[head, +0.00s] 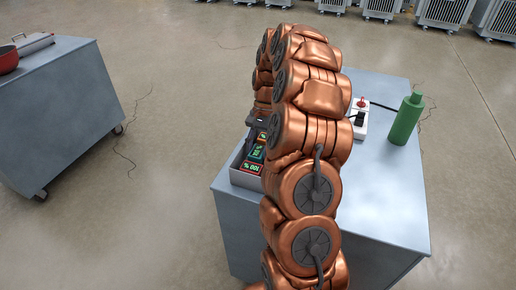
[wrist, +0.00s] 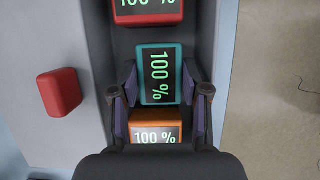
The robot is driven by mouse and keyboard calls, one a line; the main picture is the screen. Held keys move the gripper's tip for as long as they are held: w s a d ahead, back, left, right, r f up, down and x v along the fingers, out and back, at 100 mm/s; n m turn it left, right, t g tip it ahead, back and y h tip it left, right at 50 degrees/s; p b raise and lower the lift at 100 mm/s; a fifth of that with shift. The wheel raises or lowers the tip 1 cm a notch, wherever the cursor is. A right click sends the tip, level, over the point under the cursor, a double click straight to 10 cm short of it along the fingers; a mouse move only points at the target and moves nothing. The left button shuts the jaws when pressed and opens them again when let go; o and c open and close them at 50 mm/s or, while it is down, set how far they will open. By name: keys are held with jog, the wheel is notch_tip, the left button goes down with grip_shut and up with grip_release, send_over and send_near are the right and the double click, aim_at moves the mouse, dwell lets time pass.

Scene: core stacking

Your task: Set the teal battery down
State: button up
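The teal battery (wrist: 160,73) shows 100 % in green and lies between the two fingertips of my gripper (wrist: 160,84) in the wrist view. In the head view my arm hides much of the tray (head: 244,180) and my fingertips.
A red block (wrist: 58,92) lies outside the tray, to its left in the wrist view. On the cart top (head: 375,200) stand a green bottle (head: 406,120) and a white box with a red button (head: 359,118). The cart's front right is clear.

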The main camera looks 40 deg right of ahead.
jog(key=shift+o, duration=0.7)
jog(key=shift+r, duration=0.2)
jog(key=p+v, duration=0.1)
jog(key=v, duration=1.1)
jog(key=shift+a, duration=0.1)
